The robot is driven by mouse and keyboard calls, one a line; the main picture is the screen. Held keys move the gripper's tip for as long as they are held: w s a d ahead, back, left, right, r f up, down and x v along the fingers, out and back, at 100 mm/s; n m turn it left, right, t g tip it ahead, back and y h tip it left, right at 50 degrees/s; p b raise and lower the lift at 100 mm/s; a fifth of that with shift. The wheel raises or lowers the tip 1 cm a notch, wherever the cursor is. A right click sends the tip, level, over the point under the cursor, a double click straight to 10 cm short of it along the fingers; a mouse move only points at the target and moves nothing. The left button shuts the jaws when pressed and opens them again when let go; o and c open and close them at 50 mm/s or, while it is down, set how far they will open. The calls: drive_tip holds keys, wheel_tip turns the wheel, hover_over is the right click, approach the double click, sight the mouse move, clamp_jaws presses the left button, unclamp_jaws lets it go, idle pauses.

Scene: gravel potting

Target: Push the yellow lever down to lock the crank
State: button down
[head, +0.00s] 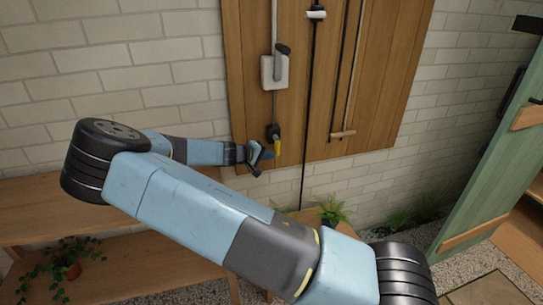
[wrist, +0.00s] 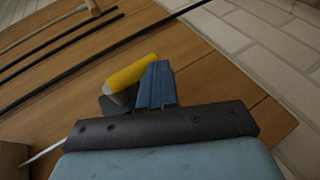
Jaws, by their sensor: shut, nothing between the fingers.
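The yellow lever (head: 277,148) hangs from a dark mount (head: 273,131) low on the wooden wall panel, below the crank. In the wrist view the yellow lever (wrist: 132,72) is a yellow cylinder with a grey end. The crank (head: 279,62) has a grey arm with a dark knob and sits on a white plate (head: 267,75). My gripper (head: 265,157) is shut and empty, just beside the lever's lower part. In the wrist view my blue fingers (wrist: 157,84) are together against or very near the lever; I cannot tell whether they touch.
Thin dark rods and a rod with a wooden handle (head: 342,134) hang to the right on the wooden panel (head: 385,70). A wooden bench (head: 60,215) stands at the left, with a potted plant (head: 70,268) below. A green door (head: 490,150) stands at the right.

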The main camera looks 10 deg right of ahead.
drive_tip(key=v, duration=1.3)
drive_tip(key=shift+a, duration=0.4)
drive_tip(key=shift+s, duration=0.15)
drive_tip(key=s+d+r+m+g+y, duration=0.2)
drive_tip(key=s+d+r+g+y, duration=0.15)
drive_tip(key=s+d, duration=0.2)
drive_tip(key=s+d+r+m+g+y, duration=0.1)
drive_tip(key=s+d+r+g+y, duration=0.2)
drive_tip(key=d, duration=0.4)
drive_tip(key=s+d+r+t+y, duration=0.2)
drive_tip(key=s+r+t, duration=0.1)
drive_tip(key=s+r, duration=0.7)
drive_tip(key=s+d+r+t+y, duration=0.3)
drive_tip(key=s+r, duration=0.8)
drive_tip(key=s, duration=0.6)
drive_tip(key=shift+m, duration=0.3)
